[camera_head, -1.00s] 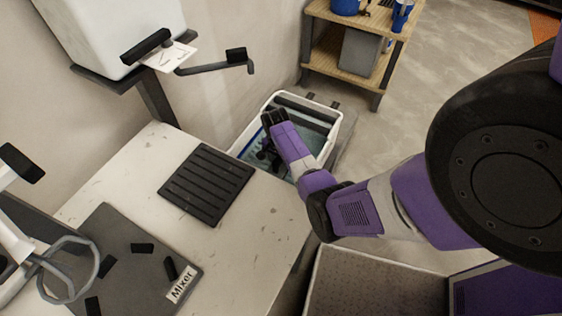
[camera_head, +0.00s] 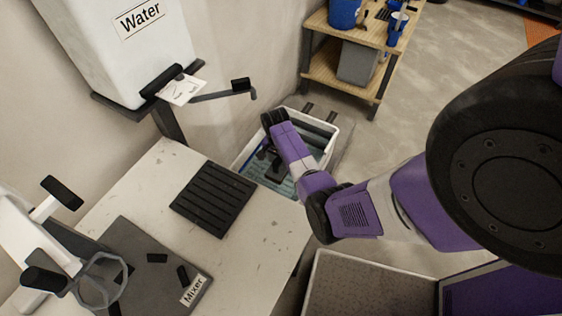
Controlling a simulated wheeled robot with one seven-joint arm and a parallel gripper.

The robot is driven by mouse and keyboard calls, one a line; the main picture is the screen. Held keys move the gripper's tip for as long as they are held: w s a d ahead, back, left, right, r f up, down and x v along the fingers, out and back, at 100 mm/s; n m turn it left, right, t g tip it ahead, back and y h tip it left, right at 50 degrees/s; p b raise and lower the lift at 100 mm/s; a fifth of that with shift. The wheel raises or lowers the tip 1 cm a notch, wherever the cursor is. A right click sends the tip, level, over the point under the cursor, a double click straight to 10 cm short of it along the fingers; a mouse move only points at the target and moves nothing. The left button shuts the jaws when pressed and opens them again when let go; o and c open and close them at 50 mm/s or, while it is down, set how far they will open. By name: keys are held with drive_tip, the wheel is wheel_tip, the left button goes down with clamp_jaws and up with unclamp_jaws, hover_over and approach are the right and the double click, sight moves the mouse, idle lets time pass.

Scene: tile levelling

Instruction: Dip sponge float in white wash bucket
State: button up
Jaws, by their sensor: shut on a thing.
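The white wash bucket (camera_head: 331,138) is a rectangular tub on the floor past the table's far end, with bluish water and dark bars or rollers inside. My gripper (camera_head: 268,160) reaches down into the tub, mostly hidden behind my purple wrist. It is shut on a dark and blue thing, which looks like the sponge float (camera_head: 259,153), low inside the tub near its left wall. I cannot tell how deep the float sits in the water.
A pale table (camera_head: 157,174) holds a black ribbed mat (camera_head: 213,197) and a mixer stand (camera_head: 150,262). A white water tank (camera_head: 120,45) with a lever stands at upper left.

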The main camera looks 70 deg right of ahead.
drive_tip(key=shift+r+p, duration=3.6)
drive_tip(key=shift+r, duration=0.6)
drive_tip(key=shift+f, duration=0.1)
